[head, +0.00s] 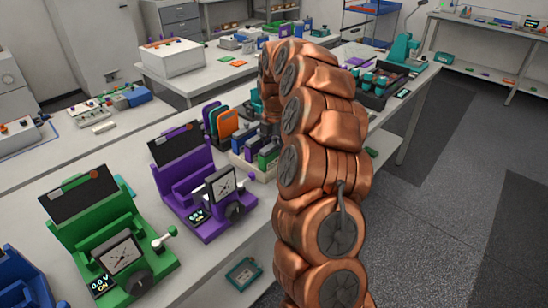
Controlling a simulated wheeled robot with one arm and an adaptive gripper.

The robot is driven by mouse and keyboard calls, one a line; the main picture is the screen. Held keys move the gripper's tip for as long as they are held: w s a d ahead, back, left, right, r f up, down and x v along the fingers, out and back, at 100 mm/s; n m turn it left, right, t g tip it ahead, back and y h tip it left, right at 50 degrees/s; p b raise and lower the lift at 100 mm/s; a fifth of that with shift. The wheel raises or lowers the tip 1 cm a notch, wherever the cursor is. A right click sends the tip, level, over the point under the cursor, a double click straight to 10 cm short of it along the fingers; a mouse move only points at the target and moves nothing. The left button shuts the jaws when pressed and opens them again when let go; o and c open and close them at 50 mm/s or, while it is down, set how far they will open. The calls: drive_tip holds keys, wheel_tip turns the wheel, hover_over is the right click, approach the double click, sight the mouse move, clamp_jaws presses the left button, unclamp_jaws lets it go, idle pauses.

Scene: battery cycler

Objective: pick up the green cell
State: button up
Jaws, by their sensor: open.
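A green cell (268,157) stands in a pale tray (238,163) on the bench, left of my arm. Dark and purple cells stand close beside it in the same tray. My copper arm rises through the middle of the picture and bends down behind itself. My gripper (269,138) is open and partly hidden by my arm, low over the tray near the green cell. I cannot tell whether its fingers are around the cell or only above it.
A purple cycler (185,180) and a green cycler (95,240) with dials stand left of the tray. Orange and green upright plates (228,123) are just behind it. A dark bin (375,92) with teal-topped items stands right of my arm. The floor at right is clear.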

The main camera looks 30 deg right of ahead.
clamp_jaws()
idle(0.4)
